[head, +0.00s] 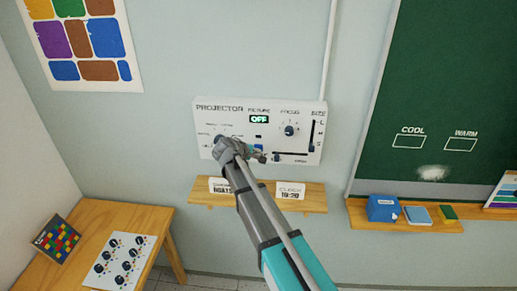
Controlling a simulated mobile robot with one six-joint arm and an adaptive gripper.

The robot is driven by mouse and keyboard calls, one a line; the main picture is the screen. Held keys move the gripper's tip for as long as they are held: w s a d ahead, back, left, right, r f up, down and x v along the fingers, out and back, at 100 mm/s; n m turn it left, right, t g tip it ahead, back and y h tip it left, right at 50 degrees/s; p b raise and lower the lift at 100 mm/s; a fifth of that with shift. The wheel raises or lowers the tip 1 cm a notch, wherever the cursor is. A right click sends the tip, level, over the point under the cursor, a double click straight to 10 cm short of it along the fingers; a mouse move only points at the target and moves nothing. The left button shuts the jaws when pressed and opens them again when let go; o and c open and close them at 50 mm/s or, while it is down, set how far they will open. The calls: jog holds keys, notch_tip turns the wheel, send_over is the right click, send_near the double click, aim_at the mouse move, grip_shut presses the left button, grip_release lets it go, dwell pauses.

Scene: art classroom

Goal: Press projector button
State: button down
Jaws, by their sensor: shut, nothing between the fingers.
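The projector panel (213,112) is a white box on the wall, marked PROJECTOR, PICTURE, FOCUS and SIZE. Its small display (259,119) reads OFF. A small dark control (258,137) sits below the display. A round focus knob (290,131) is to the right, with a vertical slider (312,134) at the right edge and a horizontal slider (293,154) at the bottom. My gripper (263,157) is shut and empty in front of the panel's lower middle, pointing right. I cannot tell whether it touches the panel. My wrist hides part of the panel's lower left.
A wooden table (98,211) at left bears a knob board (120,260) and a colored grid. A green chalkboard (440,80) is at right, above a ledge (390,224) with a blue box (382,208).

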jog(key=shift+w, duration=0.1)
dwell(0.3)
jog(key=shift+w, duration=0.3)
jog(key=shift+s, duration=0.55)
dwell(0.7)
jog(key=shift+s+a, duration=0.15)
jog(key=shift+s, duration=2.7)
